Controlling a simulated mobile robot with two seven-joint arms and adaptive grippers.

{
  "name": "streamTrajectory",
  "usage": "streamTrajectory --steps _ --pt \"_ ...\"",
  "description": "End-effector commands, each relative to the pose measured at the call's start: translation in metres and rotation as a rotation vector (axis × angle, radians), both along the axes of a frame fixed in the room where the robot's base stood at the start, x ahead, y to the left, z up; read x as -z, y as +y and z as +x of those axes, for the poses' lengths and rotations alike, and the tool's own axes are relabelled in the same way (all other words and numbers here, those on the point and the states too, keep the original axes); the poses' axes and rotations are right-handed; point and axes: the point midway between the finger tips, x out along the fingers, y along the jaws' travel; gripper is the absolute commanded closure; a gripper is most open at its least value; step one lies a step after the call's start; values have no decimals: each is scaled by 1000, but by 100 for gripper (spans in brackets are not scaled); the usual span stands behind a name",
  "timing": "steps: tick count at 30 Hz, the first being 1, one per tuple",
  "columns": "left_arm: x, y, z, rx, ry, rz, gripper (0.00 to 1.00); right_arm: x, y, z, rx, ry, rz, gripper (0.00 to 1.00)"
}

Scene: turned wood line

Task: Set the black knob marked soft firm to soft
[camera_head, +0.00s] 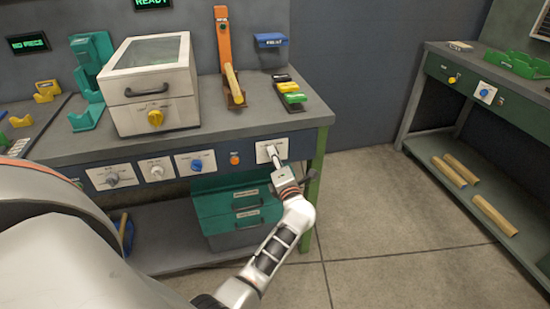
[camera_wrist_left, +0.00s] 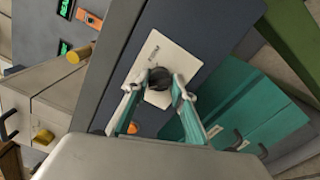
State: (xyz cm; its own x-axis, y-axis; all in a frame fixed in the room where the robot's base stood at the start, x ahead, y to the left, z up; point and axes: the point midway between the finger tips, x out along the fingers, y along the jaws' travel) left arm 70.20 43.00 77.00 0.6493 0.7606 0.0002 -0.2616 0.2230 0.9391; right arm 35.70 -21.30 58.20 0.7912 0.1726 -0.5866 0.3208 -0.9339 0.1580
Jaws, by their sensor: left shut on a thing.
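A white plate (camera_head: 268,149) sits at the right end of the bench's front panel, and my left gripper (camera_head: 281,168) is up against it. The wrist view shows this plate (camera_wrist_left: 163,57) with small dark lettering I cannot read. A round black knob (camera_wrist_left: 159,79) stands on it. The two fingers of my left gripper (camera_wrist_left: 157,84) are on opposite sides of the knob, shut on it. In the head view the gripper hides the knob. I cannot make out a pointer, so its setting is unclear. My right gripper is in neither view.
Along the same panel are a grey knob (camera_head: 113,180), a white knob (camera_head: 157,171), a blue knob (camera_head: 196,164) and an orange button (camera_head: 235,160). Teal drawers (camera_head: 242,215) stand below. A green bench leg (camera_head: 317,180) is just right of the gripper. Open floor lies further right.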

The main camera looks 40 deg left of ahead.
Motion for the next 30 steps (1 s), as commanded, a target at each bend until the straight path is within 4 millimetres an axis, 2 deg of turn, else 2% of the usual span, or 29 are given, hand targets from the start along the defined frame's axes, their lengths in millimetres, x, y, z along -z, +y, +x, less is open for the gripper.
streamTrajectory --steps 8,9,10,25,30 --pt "2 -1 -1 0 1 -4 97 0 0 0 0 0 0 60" --pt "2 -1 0 0 1 -4 66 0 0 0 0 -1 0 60" --pt "2 -1 0 0 2 -4 59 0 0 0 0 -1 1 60" --pt "0 0 0 0 5 3 59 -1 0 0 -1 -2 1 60" --pt "-2 0 0 0 63 54 59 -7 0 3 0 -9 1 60"
